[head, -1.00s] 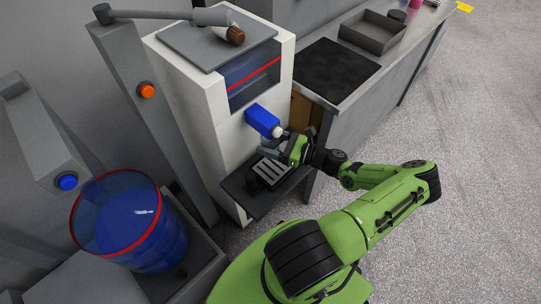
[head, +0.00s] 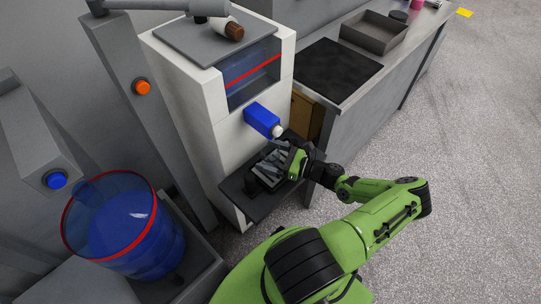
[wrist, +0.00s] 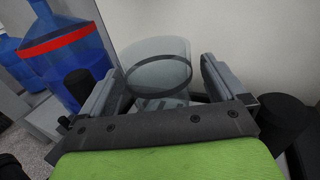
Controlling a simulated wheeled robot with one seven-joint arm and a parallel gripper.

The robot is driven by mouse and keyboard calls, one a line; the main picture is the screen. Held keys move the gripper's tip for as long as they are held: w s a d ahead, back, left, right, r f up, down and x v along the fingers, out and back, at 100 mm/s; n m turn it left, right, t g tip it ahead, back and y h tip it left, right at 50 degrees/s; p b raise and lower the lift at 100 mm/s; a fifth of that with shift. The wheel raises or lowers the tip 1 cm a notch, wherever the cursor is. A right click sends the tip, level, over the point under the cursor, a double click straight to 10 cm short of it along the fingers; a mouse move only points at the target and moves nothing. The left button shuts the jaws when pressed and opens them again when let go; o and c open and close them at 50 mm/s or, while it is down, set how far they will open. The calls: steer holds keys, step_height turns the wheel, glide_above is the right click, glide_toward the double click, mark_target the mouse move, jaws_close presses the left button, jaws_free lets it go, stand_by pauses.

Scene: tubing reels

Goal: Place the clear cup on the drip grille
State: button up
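The clear cup (wrist: 158,68) is between the two fingers of my gripper (wrist: 163,85) in the wrist view. A narrow gap seems to show at its right side, so firm contact is unclear. In the head view my gripper (head: 287,160) is low over the drip grille (head: 268,172), just below the blue spout (head: 262,119). The cup is small and faint there, partly hidden by the gripper. I cannot tell whether its base touches the grille. Light slats show through the cup in the wrist view.
The grille sits on a dark shelf (head: 238,189) of the white dispenser (head: 196,95). The spout and its pale nozzle are close above my gripper. A blue, red-rimmed water container (head: 150,245) stands at left. A bench (head: 362,100) with a tray (head: 375,44) is behind at right.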

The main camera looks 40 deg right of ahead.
steer(key=shift+r, duration=0.2)
steer(key=p+v, duration=0.1)
steer(key=v, duration=1.1)
